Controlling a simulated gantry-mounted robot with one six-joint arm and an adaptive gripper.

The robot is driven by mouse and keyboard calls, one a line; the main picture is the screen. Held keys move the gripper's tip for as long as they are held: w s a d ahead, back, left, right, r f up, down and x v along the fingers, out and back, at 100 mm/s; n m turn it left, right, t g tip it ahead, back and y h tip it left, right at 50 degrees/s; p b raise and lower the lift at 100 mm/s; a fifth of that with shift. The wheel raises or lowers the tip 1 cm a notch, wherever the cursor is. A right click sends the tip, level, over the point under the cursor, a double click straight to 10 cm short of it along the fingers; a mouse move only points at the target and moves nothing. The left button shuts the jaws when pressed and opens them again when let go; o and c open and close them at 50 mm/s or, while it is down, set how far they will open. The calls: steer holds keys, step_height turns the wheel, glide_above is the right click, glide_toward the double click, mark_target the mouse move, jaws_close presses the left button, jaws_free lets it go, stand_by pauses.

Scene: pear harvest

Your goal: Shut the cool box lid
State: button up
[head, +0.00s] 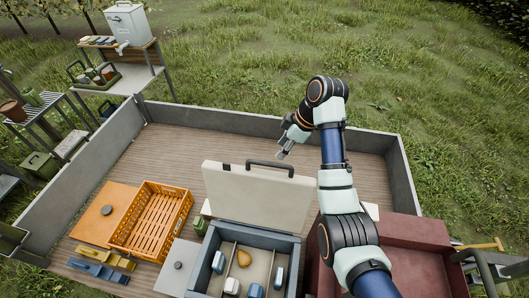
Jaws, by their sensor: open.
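The cool box (293,239) is blue-grey and stands at the lower middle of the head view, with its near part cut off by the picture edge. Its pale lid (253,193) stands up, open, at the far side, with a dark handle (284,168) along its top edge. My gripper (282,154) is open and empty. In the picture it is just above the lid's top edge, near the handle. I cannot tell how far behind the lid it is.
An orange crate (125,232) stands left of the box, beside an orange board (98,213). A dark red bin (435,231) stands at right. The wooden deck (225,147) behind the lid is clear, bounded by low grey walls (260,123).

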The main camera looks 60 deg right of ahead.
mark_target(271, 163)
steer(key=shift+f, duration=0.2)
steer(key=x, duration=0.7)
steer(key=shift+w+a+f, duration=0.1)
steer(key=shift+a+f, duration=0.05)
steer(key=shift+f, duration=0.15)
jaws_close()
